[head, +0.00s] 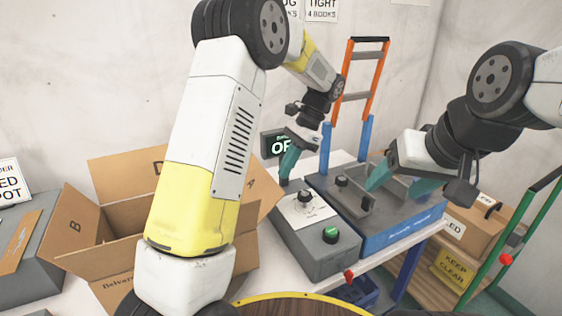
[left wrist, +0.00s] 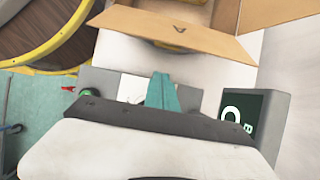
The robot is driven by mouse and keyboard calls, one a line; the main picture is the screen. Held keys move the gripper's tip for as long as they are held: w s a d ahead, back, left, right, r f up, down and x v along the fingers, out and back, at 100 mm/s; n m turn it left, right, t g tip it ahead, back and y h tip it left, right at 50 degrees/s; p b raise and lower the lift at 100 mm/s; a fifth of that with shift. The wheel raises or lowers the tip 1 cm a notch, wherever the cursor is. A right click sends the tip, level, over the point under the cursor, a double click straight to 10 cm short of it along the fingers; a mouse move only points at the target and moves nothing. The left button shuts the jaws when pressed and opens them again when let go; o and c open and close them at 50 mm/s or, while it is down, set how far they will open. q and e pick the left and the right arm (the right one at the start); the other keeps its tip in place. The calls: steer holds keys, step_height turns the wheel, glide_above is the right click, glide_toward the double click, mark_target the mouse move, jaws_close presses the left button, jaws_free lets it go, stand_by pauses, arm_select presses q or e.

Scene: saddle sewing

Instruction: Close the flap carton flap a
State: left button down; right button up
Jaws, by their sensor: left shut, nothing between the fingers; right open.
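The brown flap carton (head: 105,240) stands open at the left in the head view, partly hidden behind my left arm. Its flap a (head: 262,193), marked A, sticks outward on the right side. In the left wrist view flap a (left wrist: 185,30) spreads open beyond the fingertips. My left gripper (head: 288,162) has its teal fingers shut and empty, to the right of flap a and apart from it. They also show closed in the left wrist view (left wrist: 161,92). My right gripper (head: 405,183) is open and empty above the blue-grey box at the right.
Flap B (head: 78,228) and flap D (head: 125,174) also stand open. A grey control box (head: 318,255) with knobs and a green button sits right of the carton, with a dark sign (head: 275,144) behind. A blue-based fixture (head: 400,232) lies under my right gripper. A round yellow-rimmed top (head: 290,298) is in front.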

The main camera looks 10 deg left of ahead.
mark_target(252, 184)
arm_select(q)
steer(key=s+a, duration=0.1)
steer(key=s+a+r, duration=0.1)
steer(key=a, duration=0.1)
steer(key=shift+r, duration=0.2)
stand_by(0.4)
